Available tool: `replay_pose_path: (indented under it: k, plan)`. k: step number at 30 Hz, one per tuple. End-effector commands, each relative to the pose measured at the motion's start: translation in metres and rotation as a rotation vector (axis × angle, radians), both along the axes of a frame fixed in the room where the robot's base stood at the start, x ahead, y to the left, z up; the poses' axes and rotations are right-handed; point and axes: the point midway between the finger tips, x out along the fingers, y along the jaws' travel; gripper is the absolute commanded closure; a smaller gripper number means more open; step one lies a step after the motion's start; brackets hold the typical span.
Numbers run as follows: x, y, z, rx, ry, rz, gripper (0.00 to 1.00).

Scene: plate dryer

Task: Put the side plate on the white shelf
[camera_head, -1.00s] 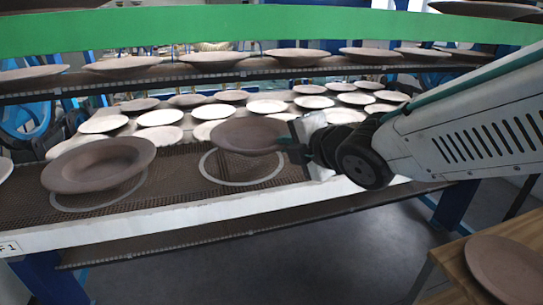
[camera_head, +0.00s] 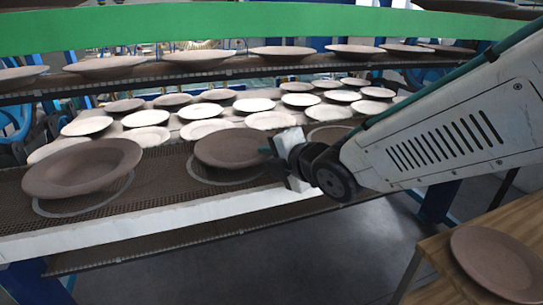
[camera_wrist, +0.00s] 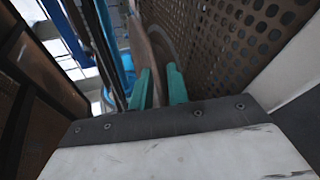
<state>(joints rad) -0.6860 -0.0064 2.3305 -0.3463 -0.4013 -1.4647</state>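The side plate (camera_head: 232,147) is round, brown and smaller than the plate to its left. It is nearly level over a pale ring on the dark mesh of the white-edged shelf (camera_head: 170,217). I cannot tell whether it touches the mesh. My gripper (camera_head: 272,150) is at its right rim. In the wrist view the teal fingers (camera_wrist: 159,88) stand on both sides of the brown plate rim (camera_wrist: 155,45) and appear shut on it. The exact contact is too small to tell.
A larger brown plate (camera_head: 82,167) sits to the left over another ring. Several pale plates (camera_head: 145,137) stand behind. An upper shelf (camera_head: 190,78) with plates and a green beam (camera_head: 250,22) run overhead. A wooden table (camera_head: 440,285) holds one plate (camera_head: 497,262) at lower right.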

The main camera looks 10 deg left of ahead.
Motion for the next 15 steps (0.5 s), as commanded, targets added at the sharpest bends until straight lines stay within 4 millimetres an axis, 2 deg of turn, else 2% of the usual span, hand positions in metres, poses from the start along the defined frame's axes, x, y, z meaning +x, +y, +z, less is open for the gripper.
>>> replay_pose_path:
  k: [7, 15]
  plan:
    - [-0.006, -0.007, 0.007, 0.001, -0.002, -0.001, 0.83]
    - [-0.038, -0.041, 0.026, 0.002, -0.005, 0.001, 0.83]
